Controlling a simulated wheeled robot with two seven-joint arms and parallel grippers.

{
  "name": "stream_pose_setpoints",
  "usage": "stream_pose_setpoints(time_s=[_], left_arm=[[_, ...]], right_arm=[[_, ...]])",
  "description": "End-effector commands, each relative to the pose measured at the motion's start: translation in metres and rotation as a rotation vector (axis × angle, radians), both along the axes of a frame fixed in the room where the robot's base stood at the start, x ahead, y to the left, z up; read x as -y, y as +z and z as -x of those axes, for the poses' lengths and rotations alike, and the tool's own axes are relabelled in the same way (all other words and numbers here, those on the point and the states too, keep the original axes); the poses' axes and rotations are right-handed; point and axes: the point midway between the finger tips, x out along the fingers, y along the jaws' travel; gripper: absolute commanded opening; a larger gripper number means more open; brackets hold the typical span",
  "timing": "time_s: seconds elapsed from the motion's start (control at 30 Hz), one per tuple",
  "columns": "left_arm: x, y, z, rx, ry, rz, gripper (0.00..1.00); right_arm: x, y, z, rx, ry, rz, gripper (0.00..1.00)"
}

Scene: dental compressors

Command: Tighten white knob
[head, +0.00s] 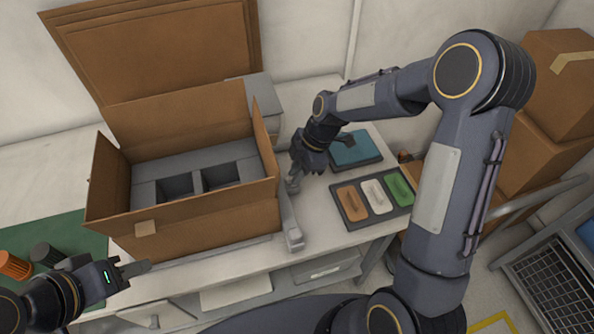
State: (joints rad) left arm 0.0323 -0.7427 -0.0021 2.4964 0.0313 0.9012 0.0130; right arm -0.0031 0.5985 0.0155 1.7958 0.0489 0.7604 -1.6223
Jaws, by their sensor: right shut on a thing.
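I cannot make out a white knob for certain in the head view. My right gripper (293,185) reaches down from the right, just right of the open cardboard box (215,222). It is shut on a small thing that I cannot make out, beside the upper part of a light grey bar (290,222). The gripper and its wrist hide part of this spot. My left gripper (142,267) is at the lower left, in front of the box and apart from it. Its finger gap does not show clearly.
A dark tray (359,222) holds orange, white (378,196) and green pieces. A teal item (355,148) lies behind it. A green mat (75,232) with an orange ribbed cylinder (14,265) and a dark one is left.

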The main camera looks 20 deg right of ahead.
Motion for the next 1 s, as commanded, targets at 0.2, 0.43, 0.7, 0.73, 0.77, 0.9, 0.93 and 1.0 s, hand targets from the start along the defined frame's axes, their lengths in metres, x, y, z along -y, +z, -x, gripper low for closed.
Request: stream_pose_setpoints(time_s=[0.2, 0.43, 0.7, 0.73, 0.77, 0.9, 0.93, 1.0], left_arm=[[0.000, -0.002, 0.000, 0.000, 0.000, 0.000, 0.36], [0.000, -0.013, 0.000, 0.000, 0.000, 0.000, 0.36], [0.000, -0.034, 0.000, 0.000, 0.000, 0.000, 0.36], [0.000, -0.036, 0.000, 0.000, 0.000, 0.000, 0.36], [0.000, -0.038, 0.000, 0.000, 0.000, 0.000, 0.36], [0.000, -0.046, 0.000, 0.000, 0.000, 0.000, 0.36], [0.000, -0.047, 0.000, 0.000, 0.000, 0.000, 0.36], [0.000, -0.049, 0.000, 0.000, 0.000, 0.000, 0.36]], right_arm=[[0.000, 0.000, 0.000, 0.001, -0.012, 0.000, 0.00], [0.000, -0.002, 0.001, 0.002, -0.099, 0.000, 0.00], [-0.001, -0.003, 0.003, 0.005, -0.316, -0.001, 0.00], [-0.001, -0.003, 0.003, 0.004, -0.345, -0.001, 0.00], [-0.001, -0.002, 0.004, 0.005, -0.373, -0.001, 0.00], [-0.002, -0.001, 0.005, 0.005, -0.504, -0.001, 0.00], [-0.002, -0.001, 0.005, 0.005, -0.532, -0.001, 0.00], [-0.002, -0.001, 0.006, 0.005, -0.598, -0.001, 0.00]])
